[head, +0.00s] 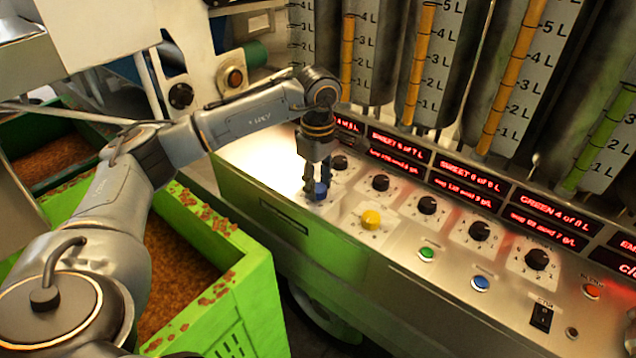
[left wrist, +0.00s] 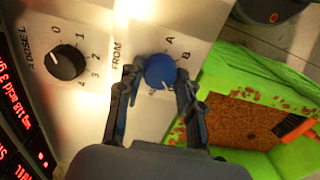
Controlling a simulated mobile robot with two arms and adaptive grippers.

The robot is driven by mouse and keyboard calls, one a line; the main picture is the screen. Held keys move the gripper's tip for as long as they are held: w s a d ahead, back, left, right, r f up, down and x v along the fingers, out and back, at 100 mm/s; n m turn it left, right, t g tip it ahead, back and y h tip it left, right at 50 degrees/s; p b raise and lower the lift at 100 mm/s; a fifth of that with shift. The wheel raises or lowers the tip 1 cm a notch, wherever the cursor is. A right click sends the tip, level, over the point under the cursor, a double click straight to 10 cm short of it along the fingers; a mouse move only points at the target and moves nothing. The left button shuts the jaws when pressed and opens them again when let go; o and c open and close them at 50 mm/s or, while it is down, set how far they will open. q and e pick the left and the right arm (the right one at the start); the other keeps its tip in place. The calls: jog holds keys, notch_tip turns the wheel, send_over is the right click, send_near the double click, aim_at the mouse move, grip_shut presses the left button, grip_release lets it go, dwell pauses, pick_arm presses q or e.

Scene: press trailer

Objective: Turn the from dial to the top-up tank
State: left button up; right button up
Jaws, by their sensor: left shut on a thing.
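The from dial (head: 320,191) is a blue knob on the metal control panel (head: 400,246). In the left wrist view the blue dial (left wrist: 160,71) sits beside the word FROM, with the letters A and B around it. Its white pointer mark faces the lower side of that picture, toward my gripper; the setting it marks is hard to read. My left gripper (head: 316,188) reaches down from above and is shut on the dial, with a finger on each side of it in the left wrist view (left wrist: 154,88). My right gripper is not in view. I cannot make out a top-up tank label.
Tall gauged tanks (head: 431,65) and red displays rise behind. Green crates (head: 245,300) of brown matter stand at left.

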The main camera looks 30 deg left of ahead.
aim_at(318, 187)
pick_arm(q)
jog(key=shift+r, duration=0.1)
jog(key=o, duration=1.2)
notch_tip(318, 187, up, 12)
jog(key=shift+f, duration=0.1)
